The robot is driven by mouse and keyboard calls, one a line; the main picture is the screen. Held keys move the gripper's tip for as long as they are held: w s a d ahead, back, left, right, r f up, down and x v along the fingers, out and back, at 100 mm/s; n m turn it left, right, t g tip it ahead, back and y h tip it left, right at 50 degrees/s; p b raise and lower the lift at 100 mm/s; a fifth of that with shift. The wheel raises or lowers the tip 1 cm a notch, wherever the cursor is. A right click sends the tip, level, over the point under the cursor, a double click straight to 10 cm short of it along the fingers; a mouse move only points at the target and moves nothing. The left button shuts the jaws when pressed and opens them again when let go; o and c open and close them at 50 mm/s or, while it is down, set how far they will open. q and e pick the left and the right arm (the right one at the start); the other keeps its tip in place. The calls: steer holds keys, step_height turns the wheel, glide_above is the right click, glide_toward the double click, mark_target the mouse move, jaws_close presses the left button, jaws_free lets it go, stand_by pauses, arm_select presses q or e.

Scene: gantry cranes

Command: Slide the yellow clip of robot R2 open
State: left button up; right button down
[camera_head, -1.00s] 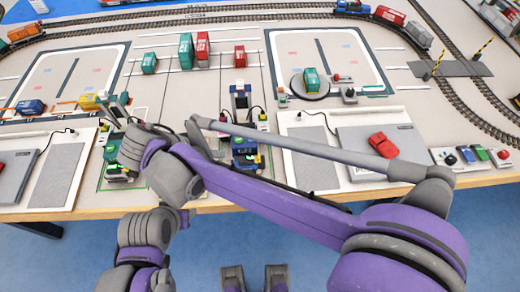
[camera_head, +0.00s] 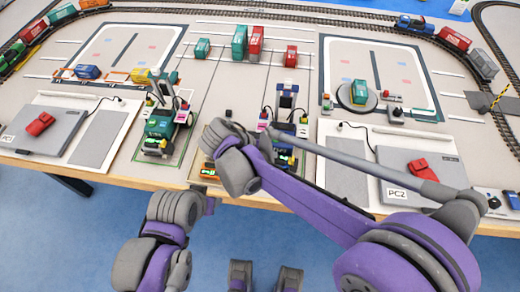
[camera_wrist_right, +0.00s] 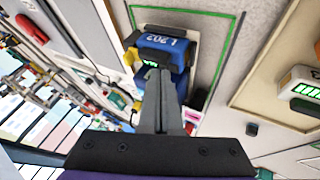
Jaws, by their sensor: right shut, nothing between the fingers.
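A blue machine (camera_wrist_right: 164,47) with a white upside-down label and a small green display fills the upper middle of the right wrist view. A small yellow part (camera_wrist_right: 131,57) shows at its left side; I cannot tell if it is the clip. My right gripper (camera_wrist_right: 158,75) is shut and empty, its tips in front of the blue machine's display; touching is unclear. In the head view the blue machine (camera_head: 285,150) stands right of my right wrist, which hides that gripper's fingers. No R2 mark is readable. My left arm is low in the head view, its fingers not distinguishable.
A green machine (camera_head: 160,125) stands to the left. Containers (camera_head: 240,42) and a round turntable (camera_head: 357,95) stand farther back. Rail tracks run along the far side. The table's front edge is close to my arms.

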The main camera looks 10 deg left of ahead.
mark_target(290, 158)
steer(key=d, duration=0.3)
steer(key=shift+d, duration=0.55)
